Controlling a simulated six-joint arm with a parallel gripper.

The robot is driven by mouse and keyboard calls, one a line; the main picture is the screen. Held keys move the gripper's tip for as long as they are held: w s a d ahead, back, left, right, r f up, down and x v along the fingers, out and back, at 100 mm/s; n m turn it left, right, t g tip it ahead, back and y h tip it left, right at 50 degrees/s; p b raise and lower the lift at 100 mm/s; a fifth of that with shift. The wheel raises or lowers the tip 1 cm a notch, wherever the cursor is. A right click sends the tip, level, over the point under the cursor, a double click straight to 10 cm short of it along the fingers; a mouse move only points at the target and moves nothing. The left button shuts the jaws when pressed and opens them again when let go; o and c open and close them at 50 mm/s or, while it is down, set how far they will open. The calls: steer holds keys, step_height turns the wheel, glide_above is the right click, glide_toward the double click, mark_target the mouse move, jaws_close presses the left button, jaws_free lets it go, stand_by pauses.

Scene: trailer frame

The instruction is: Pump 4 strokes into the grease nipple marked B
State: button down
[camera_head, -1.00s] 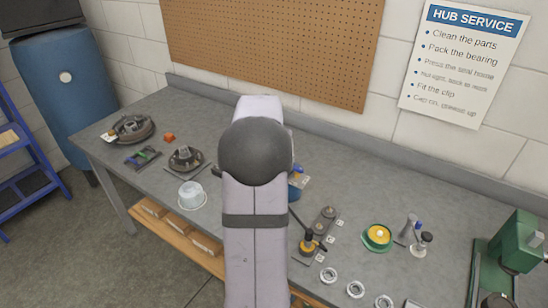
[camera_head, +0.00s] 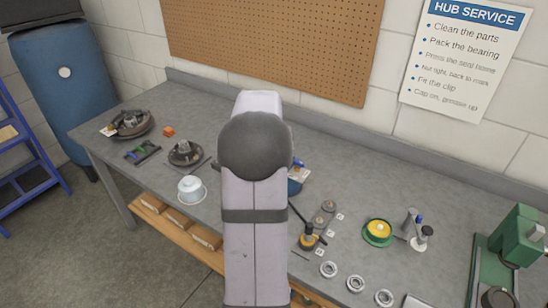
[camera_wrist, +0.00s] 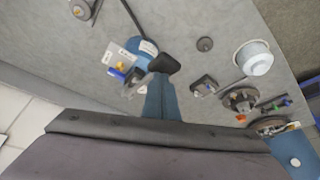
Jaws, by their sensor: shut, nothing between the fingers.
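A yellow and black fitting (camera_head: 308,238) stands at the near end of a dark plate with small round nipples (camera_head: 321,219). White tags (camera_head: 326,231) lie beside the plate; their letters are too small to read. A dark thin lever or hose (camera_head: 298,212) runs from the fitting toward my arm. It also shows in the wrist view (camera_wrist: 131,16). My gripper (camera_wrist: 165,65) is shut and empty in the wrist view, over the bench beside a blue round container (camera_wrist: 145,48). My arm hides the gripper in the head view. I cannot tell whether it touches the lever.
Metal rings (camera_head: 355,285), a green dish with a yellow centre (camera_head: 377,231), small bottles (camera_head: 420,238) and a green press (camera_head: 515,245) stand to the right. A white tub (camera_head: 191,188) and hub parts (camera_head: 185,153) are at left. The back bench middle is mostly clear.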

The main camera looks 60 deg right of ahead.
steer(key=shift+a+f+b, duration=0.2)
steer(key=shift+f+b, duration=0.15)
steer(key=shift+f, duration=0.4)
steer(key=shift+a+f+b, duration=0.1)
steer(key=shift+f+b, duration=0.8)
steer(key=shift+f, duration=0.35)
steer(key=shift+f+b, duration=0.45)
steer(key=shift+f, duration=0.15)
steer(key=shift+r, duration=0.1)
steer(key=r+p, duration=0.6)
steer(key=r, duration=0.1)
steer(key=d+r+p, duration=0.1)
steer(key=r+p, duration=0.2)
steer(key=r, duration=0.1)
steer(key=shift+r+p, duration=0.2)
steer(key=shift+p, duration=0.1)
